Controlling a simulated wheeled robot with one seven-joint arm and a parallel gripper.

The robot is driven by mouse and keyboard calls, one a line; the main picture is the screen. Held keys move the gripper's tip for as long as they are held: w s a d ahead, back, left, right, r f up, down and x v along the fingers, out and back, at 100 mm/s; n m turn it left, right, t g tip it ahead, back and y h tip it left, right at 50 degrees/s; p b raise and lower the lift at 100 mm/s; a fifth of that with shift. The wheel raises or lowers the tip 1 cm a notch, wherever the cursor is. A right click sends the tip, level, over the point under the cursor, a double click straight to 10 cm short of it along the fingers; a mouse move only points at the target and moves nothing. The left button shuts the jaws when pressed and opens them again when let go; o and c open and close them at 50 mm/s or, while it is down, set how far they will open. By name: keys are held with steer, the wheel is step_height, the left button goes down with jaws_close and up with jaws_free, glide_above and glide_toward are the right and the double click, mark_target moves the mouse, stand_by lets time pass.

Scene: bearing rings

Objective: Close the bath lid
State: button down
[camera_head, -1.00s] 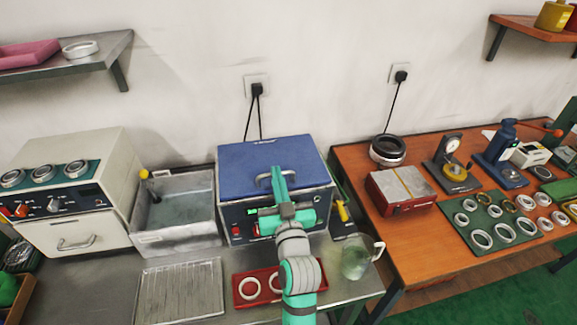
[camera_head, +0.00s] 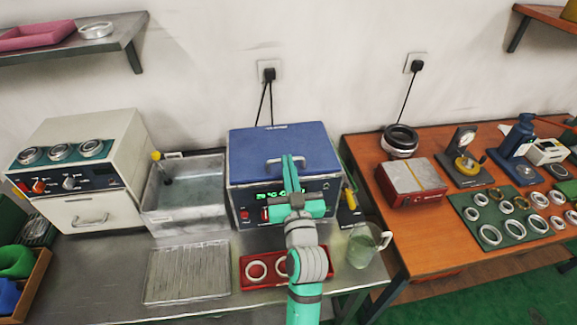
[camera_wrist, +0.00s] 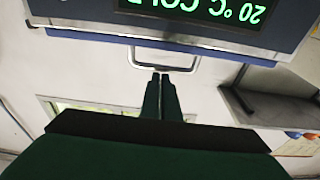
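The bath is a box with a blue lid (camera_head: 250,150) and a dark front panel with a lit green display, seen in the head view. The lid lies flat on the box, with no clear gap at its front edge. A metal loop handle (camera_wrist: 193,62) stands at the lid's front and also shows in the head view. My gripper (camera_head: 287,158) reaches over the front panel, with its tips at the handle. In the wrist view, the fingers (camera_wrist: 160,76) are together at the handle's bar, with nothing visible between them. Whether they touch the bar is unclear.
An open metal tank (camera_head: 200,213) stands left of the bath, beside a cream oven (camera_head: 85,212). A red tray of rings (camera_head: 252,284) and a glass jug (camera_head: 361,250) stand in front. An orange table (camera_head: 430,235) with tools is at the right.

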steer(key=v, duration=0.9)
steer(key=shift+s, duration=0.25)
steer(key=shift+d+r, duration=0.15)
steer(key=s+f+m+g+h, duration=0.2)
steer(key=s+f+m+h, duration=0.3)
steer(key=s+f, duration=0.95)
steer(key=s+d+f+n+g, duration=0.1)
steer(key=s+f, duration=0.1)
steer(key=s, duration=0.8)
steer(key=s+d+f+n+g, duration=0.1)
steer(key=s+d+f, duration=0.1)
steer(key=s, duration=0.8)
steer(key=shift+f, duration=0.2)
